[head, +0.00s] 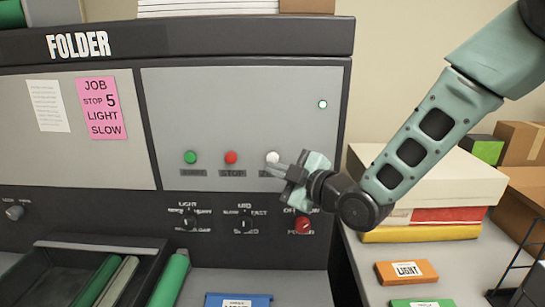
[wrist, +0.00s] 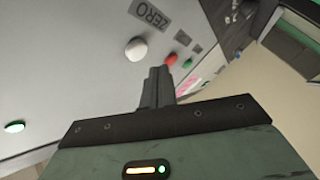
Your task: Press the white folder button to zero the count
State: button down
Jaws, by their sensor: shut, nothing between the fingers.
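The white button (head: 272,157) is the right one in a row of three on the grey panel of the machine marked FOLDER (head: 78,45). In the wrist view, the white button (wrist: 136,48) sits beside a ZERO label and looks to stick out from the panel. My gripper (head: 270,170) is shut and empty. Its fingertips are close to the button, just below it in the head view, and they cover part of its label. In the wrist view the fingertips (wrist: 158,70) appear just beside the button, with a gap in the picture. Contact cannot be told.
A red button (head: 231,157) and a green button (head: 190,157) sit left of the white one. Knobs (head: 246,224) and a red power switch (head: 303,225) are below. A small round lamp (head: 322,104) is above right. Boxes (head: 425,180) stand at the right.

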jog(key=shift+w, duration=0.65)
jog(key=shift+w+b, duration=0.15)
jog(key=shift+b, duration=0.15)
dwell(1.4)
jog(key=shift+w, duration=0.25)
jog(key=shift+w+b, duration=0.4)
jog(key=shift+w, duration=0.05)
dwell(0.7)
jog(key=shift+s, duration=0.1)
jog(key=shift+s+b, duration=0.55)
jog(key=shift+s, duration=0.25)
jog(key=shift+s+b, duration=1.2)
jog(key=shift+s, duration=1.3)
